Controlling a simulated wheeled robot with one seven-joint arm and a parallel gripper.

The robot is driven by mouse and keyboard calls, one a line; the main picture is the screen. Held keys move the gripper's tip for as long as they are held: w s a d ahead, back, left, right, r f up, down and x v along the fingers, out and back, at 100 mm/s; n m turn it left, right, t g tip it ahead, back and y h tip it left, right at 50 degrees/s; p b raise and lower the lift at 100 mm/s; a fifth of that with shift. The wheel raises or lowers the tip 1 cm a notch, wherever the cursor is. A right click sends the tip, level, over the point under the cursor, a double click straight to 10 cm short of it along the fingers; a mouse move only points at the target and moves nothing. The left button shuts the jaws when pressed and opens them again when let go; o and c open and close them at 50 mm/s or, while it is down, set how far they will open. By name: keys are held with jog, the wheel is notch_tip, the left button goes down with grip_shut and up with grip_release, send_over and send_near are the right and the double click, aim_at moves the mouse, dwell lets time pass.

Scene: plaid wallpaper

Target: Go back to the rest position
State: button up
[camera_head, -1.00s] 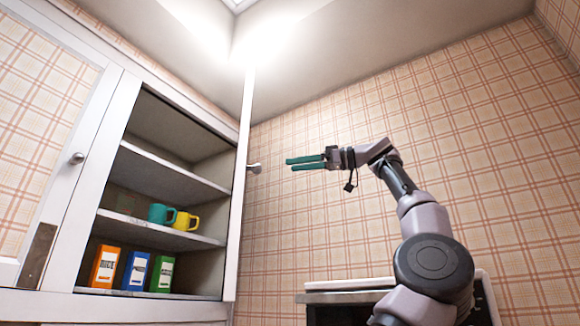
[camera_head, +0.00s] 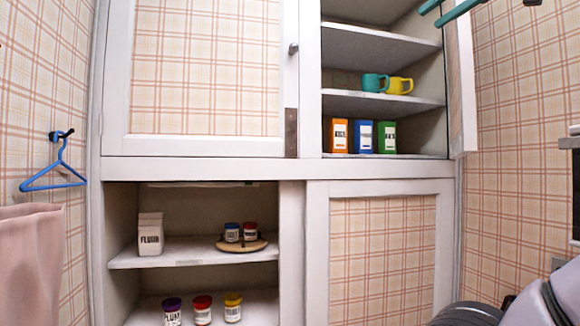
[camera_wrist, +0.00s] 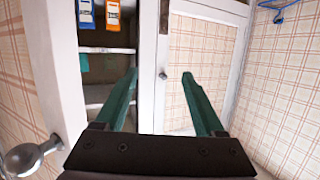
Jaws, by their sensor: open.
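My gripper (camera_wrist: 160,78) has two green fingers, spread apart with nothing between them. In the head view only part of the green fingers (camera_head: 452,12) shows, at the top right edge. They are in front of the upper right part of the cupboard, near its open door (camera_head: 460,75). The wrist view is upside down and shows the open shelf, a closed door with a knob (camera_wrist: 163,75) and a large round knob (camera_wrist: 30,158) close by at the lower left. Most of my arm is outside the head view.
The upper shelves hold a teal mug (camera_head: 373,83), a yellow mug (camera_head: 399,85) and orange, blue and green boxes (camera_head: 362,137). Lower shelves hold a flour box (camera_head: 150,234), a round wooden tray (camera_head: 260,246) with jars, and more jars (camera_head: 202,309). A blue hanger (camera_head: 55,172) hangs at left.

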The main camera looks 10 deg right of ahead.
jog(key=w+a+f+m+g+h, duration=0.15)
jog(key=w+a+f, duration=0.25)
jog(key=a+f, duration=0.5)
jog(key=w+a+f+m+g+h, duration=0.1)
jog(key=w+a+f+m+g, duration=0.25)
jog(key=f, duration=0.95)
jog(key=a+f+m, duration=0.1)
jog(key=a+f, duration=0.1)
jog(key=f, duration=0.7)
jog(key=a+f+m+g+h, duration=0.1)
jog(key=a+f+m, duration=0.1)
jog(key=f, duration=0.8)
jog(key=shift+s+a, duration=0.3)
jog(key=shift+a, duration=0.05)
jog(key=shift+o, duration=0.9)
jog(key=shift+f+h, duration=0.25)
jog(key=shift+f, duration=0.15)
jog(key=shift+o, duration=1.4)
